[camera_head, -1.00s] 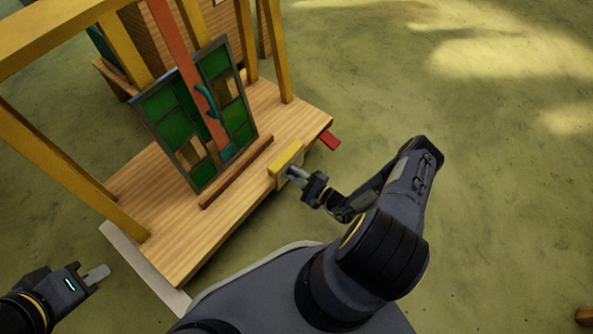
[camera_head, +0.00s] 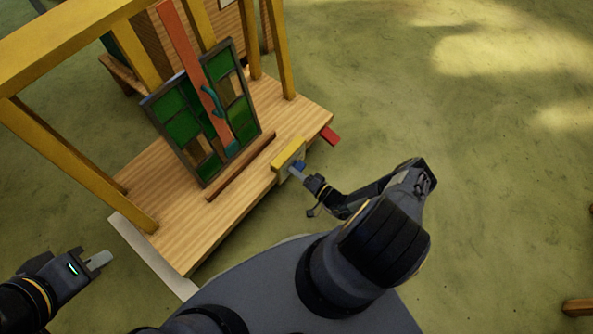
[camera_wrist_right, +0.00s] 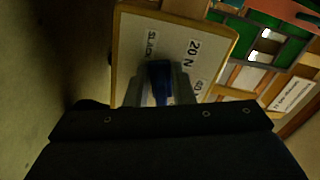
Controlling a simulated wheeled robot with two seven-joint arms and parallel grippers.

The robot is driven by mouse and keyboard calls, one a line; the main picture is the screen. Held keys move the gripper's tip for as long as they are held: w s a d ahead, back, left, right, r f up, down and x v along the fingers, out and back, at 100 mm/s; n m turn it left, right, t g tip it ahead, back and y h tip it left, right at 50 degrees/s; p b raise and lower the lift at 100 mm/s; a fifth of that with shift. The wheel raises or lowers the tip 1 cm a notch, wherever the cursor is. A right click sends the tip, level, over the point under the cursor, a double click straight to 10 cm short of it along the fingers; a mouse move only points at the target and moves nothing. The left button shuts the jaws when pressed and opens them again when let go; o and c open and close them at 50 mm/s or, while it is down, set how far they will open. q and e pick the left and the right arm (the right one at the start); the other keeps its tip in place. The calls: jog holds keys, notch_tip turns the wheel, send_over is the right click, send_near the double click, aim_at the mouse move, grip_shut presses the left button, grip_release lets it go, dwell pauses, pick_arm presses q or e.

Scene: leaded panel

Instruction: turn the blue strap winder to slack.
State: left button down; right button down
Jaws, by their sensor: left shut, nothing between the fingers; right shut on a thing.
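The blue strap winder (camera_head: 299,166) sits at the yellow-edged block (camera_head: 289,156) on the front edge of the wooden bench. My right gripper (camera_head: 295,175) is shut on it. In the right wrist view the blue winder (camera_wrist_right: 158,78) stands between my two fingers, in front of a pale plate (camera_wrist_right: 133,45) marked "SLACK", "20 N" and a third, partly hidden label. I cannot tell which mark the winder points to. An orange strap (camera_head: 183,45) runs down across the green leaded panel (camera_head: 182,128). My left gripper (camera_head: 101,259) is shut and empty, off the bench's left corner.
A yellow frame (camera_head: 75,45) stands over the wooden bench (camera_head: 185,232). A brown bar (camera_head: 240,166) lies before the panel. A red piece (camera_head: 329,135) juts from the bench's right end. The green floor at right is mostly clear.

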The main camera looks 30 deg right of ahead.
jog(key=shift+d+f+n+p, duration=0.15)
jog(key=shift+n+p, duration=0.25)
jog(key=shift+n, duration=0.8)
jog(key=shift+f, duration=0.1)
jog(key=c, duration=1.5)
grip_release()
jog(key=p+v, duration=0.1)
jog(key=v, duration=0.6)
jog(key=shift+s+d+p, duration=0.1)
jog(key=shift+s+p, duration=0.2)
jog(key=shift+s, duration=0.05)
